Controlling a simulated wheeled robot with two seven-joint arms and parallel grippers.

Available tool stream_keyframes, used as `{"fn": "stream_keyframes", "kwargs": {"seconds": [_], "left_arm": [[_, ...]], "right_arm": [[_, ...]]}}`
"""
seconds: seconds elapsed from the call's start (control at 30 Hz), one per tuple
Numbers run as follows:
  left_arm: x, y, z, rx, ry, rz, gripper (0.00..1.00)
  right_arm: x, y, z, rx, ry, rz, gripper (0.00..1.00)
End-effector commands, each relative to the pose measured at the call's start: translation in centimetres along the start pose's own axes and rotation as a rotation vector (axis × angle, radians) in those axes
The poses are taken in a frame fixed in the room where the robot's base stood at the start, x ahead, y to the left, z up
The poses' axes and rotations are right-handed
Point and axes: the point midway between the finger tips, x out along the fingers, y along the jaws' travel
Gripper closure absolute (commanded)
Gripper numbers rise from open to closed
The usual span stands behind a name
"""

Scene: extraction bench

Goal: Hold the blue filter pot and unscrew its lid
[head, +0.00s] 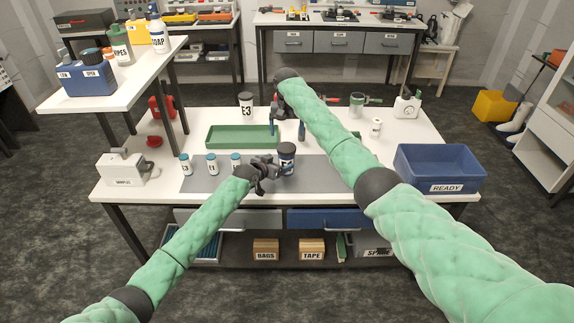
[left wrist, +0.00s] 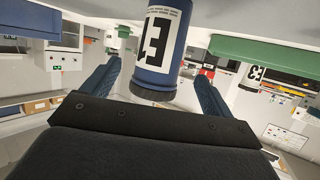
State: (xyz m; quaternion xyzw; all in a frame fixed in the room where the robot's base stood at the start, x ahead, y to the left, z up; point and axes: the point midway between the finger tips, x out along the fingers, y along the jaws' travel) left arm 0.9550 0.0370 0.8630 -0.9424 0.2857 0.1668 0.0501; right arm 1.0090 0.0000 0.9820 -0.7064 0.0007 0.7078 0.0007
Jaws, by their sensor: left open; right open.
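The blue filter pot (head: 287,163) stands upright on the grey mat (head: 325,178), its dark lid (head: 286,147) on top. My left gripper (head: 273,168) is open just left of the pot, low beside its body. In the left wrist view the blue pot (left wrist: 182,58) with its white label appears upside down, between the spread fingers and apparently a little beyond them; its dark lid (left wrist: 153,92) is lowest in that picture. My right gripper (head: 287,129) is open and points down above and behind the pot, its fingers spread and empty.
Several small jars (head: 211,163) with blue lids stand left on the mat. A green tray (head: 235,136) lies behind it. A blue READY bin (head: 440,170) stands at the right.

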Motion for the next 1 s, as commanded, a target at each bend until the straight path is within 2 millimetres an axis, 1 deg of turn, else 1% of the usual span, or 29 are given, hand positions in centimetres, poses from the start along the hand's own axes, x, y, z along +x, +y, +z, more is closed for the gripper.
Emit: {"fn": "stream_keyframes", "kwargs": {"seconds": [0.3, 0.5, 0.63, 0.9, 0.93, 1.0], "left_arm": [[4.4, 0.1, -0.1, -0.001, -0.001, 0.000, 0.14], [6.3, 0.1, -0.1, 0.000, -0.001, 0.001, 0.14], [6.8, 0.0, -0.1, 0.000, -0.001, 0.000, 0.14], [6.9, 0.0, 0.0, 0.000, -0.001, 0.000, 0.14], [6.9, 0.0, 0.0, 0.000, -0.001, 0.000, 0.16], [6.9, 0.0, 0.0, 0.000, -0.001, 0.000, 0.29]], "right_arm": [[0.0, 0.0, 0.0, -0.002, 0.001, 0.000, 0.15], [0.0, 0.0, 0.0, -0.002, 0.001, 0.000, 0.15], [0.0, 0.0, 0.0, -0.002, 0.001, 0.000, 0.15], [0.0, 0.0, 0.0, -0.002, 0.001, 0.000, 0.15], [0.0, 0.0, 0.0, -0.002, 0.001, 0.000, 0.15], [0.0, 0.0, 0.0, -0.002, 0.001, 0.000, 0.15]]}}
